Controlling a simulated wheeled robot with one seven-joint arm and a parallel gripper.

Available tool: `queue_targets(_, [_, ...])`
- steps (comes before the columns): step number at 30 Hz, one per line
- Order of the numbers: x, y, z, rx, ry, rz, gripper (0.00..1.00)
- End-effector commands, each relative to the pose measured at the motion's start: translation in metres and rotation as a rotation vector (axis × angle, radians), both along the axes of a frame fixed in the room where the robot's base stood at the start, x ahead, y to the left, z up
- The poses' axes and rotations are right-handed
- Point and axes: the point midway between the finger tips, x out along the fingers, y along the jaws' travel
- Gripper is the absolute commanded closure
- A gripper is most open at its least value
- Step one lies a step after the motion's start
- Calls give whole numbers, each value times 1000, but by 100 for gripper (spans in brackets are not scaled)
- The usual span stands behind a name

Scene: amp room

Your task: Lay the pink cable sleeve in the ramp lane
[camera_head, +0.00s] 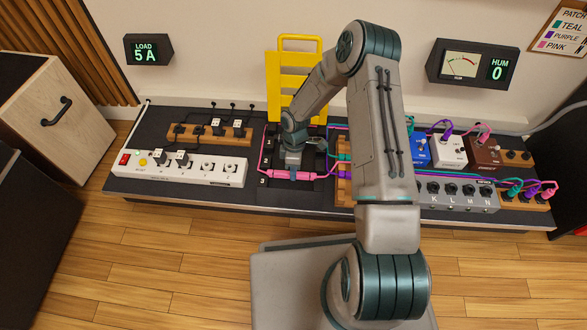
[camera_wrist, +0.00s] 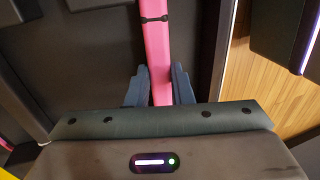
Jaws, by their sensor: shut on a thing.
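The pink cable sleeve (camera_head: 289,175) lies across the front of the black ramp base (camera_head: 285,203), level with the lane marked 3. Pink cable runs from both its ends. My gripper (camera_head: 292,166) points down at the sleeve's middle. In the wrist view the sleeve (camera_wrist: 156,45), with a black band, passes between the two blue fingers of my gripper (camera_wrist: 159,88), which are shut on it. I cannot tell whether the sleeve touches the lane floor. My arm hides part of the ramp's right side.
A yellow slotted panel (camera_head: 274,84) stands behind the ramp against the wall. A white power strip (camera_head: 205,174) and a wooden plug block (camera_head: 228,137) are at left. Pedals (camera_head: 450,151) and a grey jack box (camera_head: 458,195) with cables are at right.

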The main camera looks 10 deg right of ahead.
Motion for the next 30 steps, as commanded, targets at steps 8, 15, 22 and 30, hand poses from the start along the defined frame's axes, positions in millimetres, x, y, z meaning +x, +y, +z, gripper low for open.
queue_targets(8, [0,0,-4,0,0,0,100])
queue_targets(15, [0,0,-3,0,0,0,54])
queue_targets(22, [0,0,-3,0,0,0,54])
queue_targets(30, [8,-2,29,-1,-3,-2,54])
